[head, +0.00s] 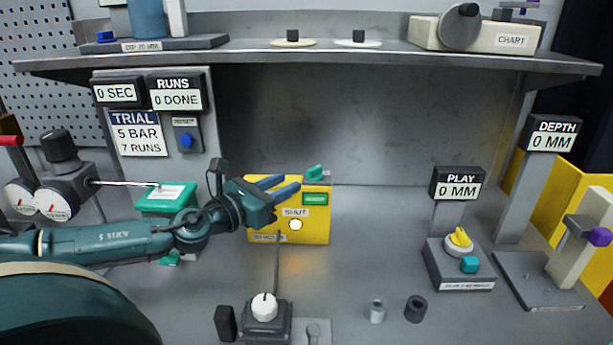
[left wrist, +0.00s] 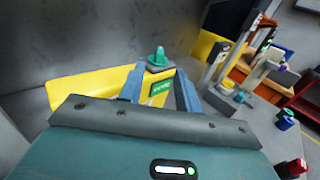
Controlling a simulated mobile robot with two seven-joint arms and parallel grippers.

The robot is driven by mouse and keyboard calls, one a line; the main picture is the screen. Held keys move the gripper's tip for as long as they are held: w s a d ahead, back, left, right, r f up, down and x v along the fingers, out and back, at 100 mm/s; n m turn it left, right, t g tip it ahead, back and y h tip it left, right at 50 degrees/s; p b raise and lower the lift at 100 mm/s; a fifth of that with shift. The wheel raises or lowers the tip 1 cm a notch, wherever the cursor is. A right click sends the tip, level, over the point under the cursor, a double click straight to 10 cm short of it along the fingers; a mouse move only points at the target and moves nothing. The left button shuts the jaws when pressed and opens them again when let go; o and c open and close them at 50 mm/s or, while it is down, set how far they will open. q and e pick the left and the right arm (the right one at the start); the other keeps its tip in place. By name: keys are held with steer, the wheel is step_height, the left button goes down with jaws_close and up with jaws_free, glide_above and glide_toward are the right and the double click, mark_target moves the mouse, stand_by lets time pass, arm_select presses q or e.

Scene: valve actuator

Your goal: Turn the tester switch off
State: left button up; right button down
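A yellow box (head: 260,205) stands at the back middle of the bench, with a "SHUT" label and a small green display (head: 315,199) on its front. A green knob (head: 316,173) sits on a grey base on the box's right top. It also shows in the left wrist view (left wrist: 158,57), beyond the fingers and between them. My left gripper (head: 288,185) is open and empty. Its two blue fingers point right, in front of the box's upper part and short of the knob. They hide part of the box. My right gripper is in neither view.
A low block with a white knob and thin upright rod (head: 265,308) stands in front of the box. A play gauge (head: 458,190) with a yellow-knob block (head: 458,262) stands right. A shelf (head: 310,62) spans above. Pressure gauges (head: 40,195) are left.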

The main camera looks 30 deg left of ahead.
mark_target(309, 171)
arm_select(q)
steer(key=shift+w+d+p, duration=0.25)
steer(key=shift+w+p, duration=0.15)
steer(key=shift+w, duration=0.8)
steer(key=shift+w+d+p, duration=0.2)
steer(key=shift+w+p, duration=0.25)
steer(key=shift+w, duration=0.7)
steer(key=shift+w+d+p, duration=0.25)
steer(key=shift+w+p, duration=0.15)
steer(key=shift+w, duration=0.8)
steer(key=shift+c, duration=0.5)
jaws_close()
